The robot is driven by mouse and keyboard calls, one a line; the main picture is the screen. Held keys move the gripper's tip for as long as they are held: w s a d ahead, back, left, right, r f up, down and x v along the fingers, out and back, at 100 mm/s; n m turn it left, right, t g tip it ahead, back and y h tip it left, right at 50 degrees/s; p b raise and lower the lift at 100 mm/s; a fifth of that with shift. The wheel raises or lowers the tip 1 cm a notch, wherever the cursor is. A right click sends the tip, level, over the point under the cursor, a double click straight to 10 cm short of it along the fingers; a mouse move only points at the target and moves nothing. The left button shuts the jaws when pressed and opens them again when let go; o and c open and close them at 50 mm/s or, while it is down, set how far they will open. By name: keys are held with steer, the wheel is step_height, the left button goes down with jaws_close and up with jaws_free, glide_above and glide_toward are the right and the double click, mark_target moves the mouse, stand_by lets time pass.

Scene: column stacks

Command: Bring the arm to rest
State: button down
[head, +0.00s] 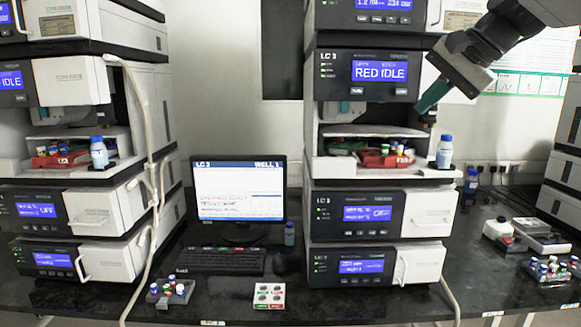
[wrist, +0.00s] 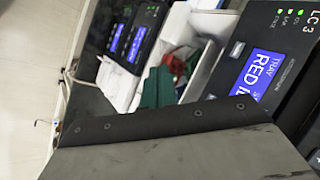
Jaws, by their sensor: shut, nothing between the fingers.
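My gripper (head: 422,108) hangs from the upper right in the head view, in front of the right-hand LC 3 column stack. Its green fingers are shut with nothing between them, and they point down and left. They are apart from the open bay (head: 340,133) below, where a red tray (head: 374,161) with several vials sits. The display (head: 380,71) above the bay reads RED IDLE. In the wrist view the green fingers (wrist: 158,88) show past the dark edge of my gripper's body, with the tilted stack behind them.
A bottle (head: 445,153) stands on the bay's right ledge. A second stack (head: 85,215) is at the left, with a monitor (head: 238,190) and keyboard (head: 222,261) between. Vial racks (head: 170,291) and a small white block (head: 269,296) lie on the black bench.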

steer(key=s+f+n+g+h, duration=0.5)
steer(key=s+f+n, duration=0.3)
steer(key=s+f, duration=1.9)
steer(key=s, duration=0.3)
steer(key=shift+s+f+n, duration=0.15)
steer(key=shift+s+n, duration=0.15)
steer(key=shift+s, duration=0.05)
stand_by(3.1)
